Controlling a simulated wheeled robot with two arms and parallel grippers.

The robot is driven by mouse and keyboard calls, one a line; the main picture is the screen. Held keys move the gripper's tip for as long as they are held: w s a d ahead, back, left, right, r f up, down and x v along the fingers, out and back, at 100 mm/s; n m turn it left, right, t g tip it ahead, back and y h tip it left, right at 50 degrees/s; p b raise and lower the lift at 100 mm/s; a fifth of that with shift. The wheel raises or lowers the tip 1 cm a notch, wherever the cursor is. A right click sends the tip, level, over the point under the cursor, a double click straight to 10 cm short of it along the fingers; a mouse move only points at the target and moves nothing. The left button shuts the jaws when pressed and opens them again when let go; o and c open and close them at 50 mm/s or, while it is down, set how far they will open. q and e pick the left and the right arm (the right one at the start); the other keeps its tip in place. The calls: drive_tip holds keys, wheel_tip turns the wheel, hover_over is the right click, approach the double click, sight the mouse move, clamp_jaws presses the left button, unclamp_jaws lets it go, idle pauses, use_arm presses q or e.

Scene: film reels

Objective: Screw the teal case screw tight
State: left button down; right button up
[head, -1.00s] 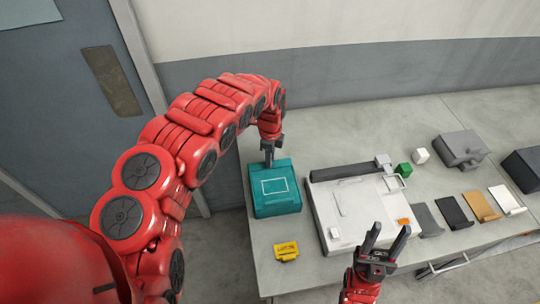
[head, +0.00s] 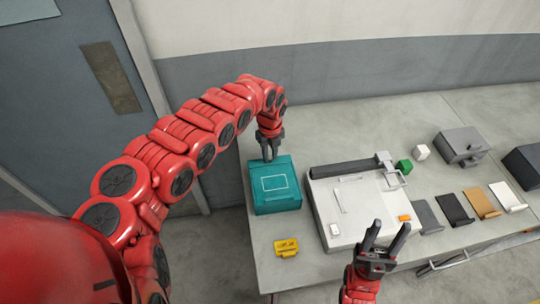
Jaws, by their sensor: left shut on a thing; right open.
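The teal case (head: 275,188) lies on the left part of the table, with a pale rectangle outlined on its top. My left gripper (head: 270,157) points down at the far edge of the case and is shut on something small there. The teal case screw itself cannot be made out, as the fingers cover that spot. My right gripper (head: 385,238) is open and empty, its fingers pointing up in the picture in front of the white machine (head: 362,208).
A yellow piece (head: 286,247) lies in front of the case. Bare table (head: 415,118) shows behind.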

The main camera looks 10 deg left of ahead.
sight(270, 157)
use_arm(q)
drive_tip(key=shift+w+m, duration=0.1)
drive_tip(key=shift+m, duration=0.2)
idle(0.4)
drive_tip(key=c, duration=0.7)
unclamp_jaws()
drive_tip(key=shift+r, duration=0.1)
wheel_tip(270, 157, up, 17)
drive_tip(key=b, duration=0.5)
drive_tip(key=shift+r+b, duration=0.1)
drive_tip(key=shift+b, duration=0.25)
